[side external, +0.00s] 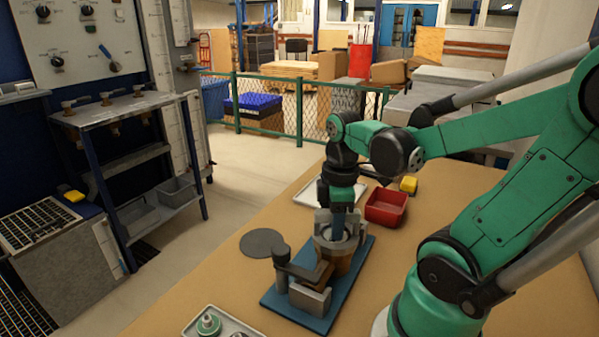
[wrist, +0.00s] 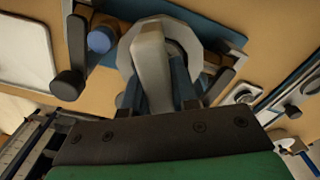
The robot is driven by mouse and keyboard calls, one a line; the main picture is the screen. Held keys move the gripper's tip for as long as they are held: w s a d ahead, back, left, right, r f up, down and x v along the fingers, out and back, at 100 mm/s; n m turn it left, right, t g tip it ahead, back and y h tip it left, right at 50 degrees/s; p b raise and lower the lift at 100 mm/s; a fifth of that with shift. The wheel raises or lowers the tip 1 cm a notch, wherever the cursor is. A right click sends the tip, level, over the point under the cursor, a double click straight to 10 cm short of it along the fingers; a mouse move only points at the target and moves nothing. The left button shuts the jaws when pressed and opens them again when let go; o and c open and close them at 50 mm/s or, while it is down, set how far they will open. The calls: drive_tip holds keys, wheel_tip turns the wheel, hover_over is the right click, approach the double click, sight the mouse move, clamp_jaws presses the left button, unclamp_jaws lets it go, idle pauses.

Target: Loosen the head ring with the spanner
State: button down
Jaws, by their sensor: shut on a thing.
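My gripper (side external: 338,222) points straight down over a fixture on a blue base plate (side external: 283,298). In the wrist view its fingers (wrist: 156,92) are shut on a pale grey bar, which I take to be the spanner (wrist: 150,58). The bar lies across the pale, faceted head ring (wrist: 184,38). The ring also shows in the side view (side external: 352,240), on top of a brown body (side external: 343,262) on the plate. My fingers partly hide the spanner and ring, and I cannot tell how the spanner's jaw sits on the ring.
A clamp with a dark knob (side external: 281,254) stands on the plate left of the brown body. A red bin (side external: 386,208), a yellow object (side external: 408,184) and a white tray (side external: 316,187) are behind. A dark disc (side external: 262,243) lies left. Another tray (side external: 222,322) with parts is in front.

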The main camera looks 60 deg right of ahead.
drive_tip(key=shift+f, duration=0.6)
idle(0.8)
drive_tip(key=shift+f+n, duration=0.15)
drive_tip(key=shift+n, duration=0.25)
idle(0.6)
